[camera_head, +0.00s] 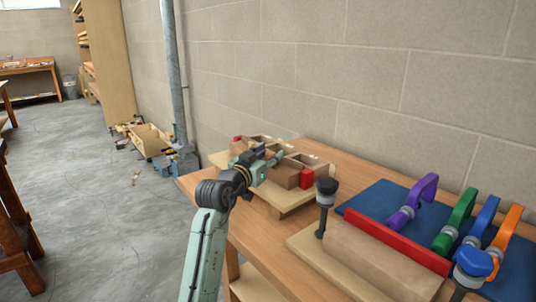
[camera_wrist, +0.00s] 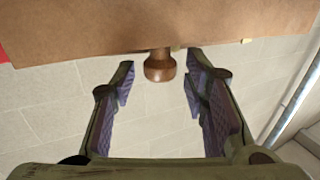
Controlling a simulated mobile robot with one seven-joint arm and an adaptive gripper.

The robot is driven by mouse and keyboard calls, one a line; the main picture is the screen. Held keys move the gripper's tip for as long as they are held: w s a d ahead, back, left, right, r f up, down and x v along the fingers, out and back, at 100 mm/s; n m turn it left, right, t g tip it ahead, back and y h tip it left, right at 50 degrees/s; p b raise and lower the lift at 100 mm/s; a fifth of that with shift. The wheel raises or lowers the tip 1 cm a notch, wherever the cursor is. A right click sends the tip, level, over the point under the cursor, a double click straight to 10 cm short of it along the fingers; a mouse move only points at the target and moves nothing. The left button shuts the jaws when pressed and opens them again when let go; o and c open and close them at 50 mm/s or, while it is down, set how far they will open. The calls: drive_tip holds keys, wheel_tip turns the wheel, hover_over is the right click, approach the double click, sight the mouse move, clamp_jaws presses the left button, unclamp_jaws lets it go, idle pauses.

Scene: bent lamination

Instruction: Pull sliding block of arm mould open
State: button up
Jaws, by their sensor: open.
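The arm mould (camera_head: 280,165) is a wooden fixture with red end pieces at the back left of the workbench. My gripper (camera_head: 268,158) is at its near left side, partly hiding it. In the wrist view, a brown wooden face, seemingly the sliding block (camera_wrist: 165,25), fills the top. A round dark wooden knob (camera_wrist: 160,66) sticks out from it. My gripper (camera_wrist: 158,82) is open, with one finger on each side of the knob. Neither finger appears to touch it. How far the block is slid cannot be told.
The workbench (camera_head: 235,225) also carries a curved mould (camera_head: 370,262) with a red strip and dark-knobbed clamps. A blue mat (camera_head: 390,203) holds purple, green, blue and orange clamps. A block wall (camera_head: 330,75) stands close behind. A vertical pipe (camera_head: 173,70) and a wooden crate (camera_head: 150,138) are beyond the bench.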

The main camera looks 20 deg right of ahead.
drive_tip(key=shift+c, duration=0.5)
clamp_jaws()
